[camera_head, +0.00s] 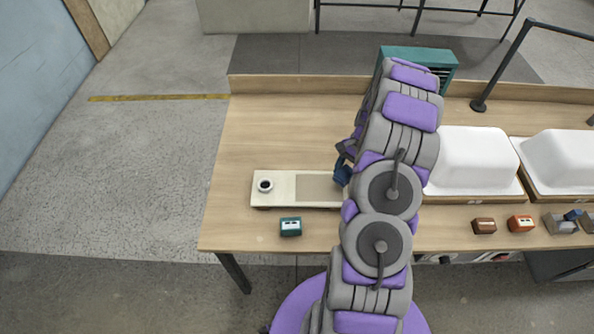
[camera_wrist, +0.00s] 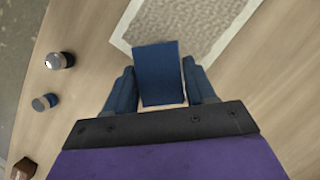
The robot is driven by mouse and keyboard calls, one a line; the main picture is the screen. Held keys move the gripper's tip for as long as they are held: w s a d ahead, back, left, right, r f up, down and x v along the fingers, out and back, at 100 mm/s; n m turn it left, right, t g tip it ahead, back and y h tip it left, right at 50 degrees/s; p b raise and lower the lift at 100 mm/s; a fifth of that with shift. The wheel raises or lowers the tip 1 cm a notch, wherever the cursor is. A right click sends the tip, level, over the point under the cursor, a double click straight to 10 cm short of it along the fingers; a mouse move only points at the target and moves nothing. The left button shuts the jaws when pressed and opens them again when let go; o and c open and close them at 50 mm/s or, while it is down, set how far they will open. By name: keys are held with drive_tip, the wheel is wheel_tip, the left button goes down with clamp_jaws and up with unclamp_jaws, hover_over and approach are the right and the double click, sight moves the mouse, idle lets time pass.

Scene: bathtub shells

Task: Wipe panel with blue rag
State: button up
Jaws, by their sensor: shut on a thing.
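The panel (camera_head: 282,199) is a pale board with a beige speckled area, lying on the wooden table left of my arm. In the wrist view the panel's light border (camera_wrist: 125,38) and speckled area show at the top. The blue rag (camera_wrist: 161,68) is a flat dark blue piece between my fingers. My gripper (camera_wrist: 161,88) is shut on it, at the panel's edge in that view. In the head view my gripper (camera_head: 343,172) is by the panel's right end, partly hidden by my arm. Whether the rag touches the panel I cannot tell.
A teal rack (camera_head: 440,57) is behind.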

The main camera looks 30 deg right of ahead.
drive_tip(key=shift+s+r+p, duration=0.1)
drive_tip(key=shift+r+p, duration=0.25)
drive_tip(key=shift+r, duration=0.6)
drive_tip(key=shift+d+r+p, duration=0.6)
drive_tip(key=shift+d+r, duration=0.35)
drive_tip(key=shift+r, duration=0.2)
drive_tip(key=shift+a+r, duration=0.3)
drive_tip(key=shift+a, duration=0.55)
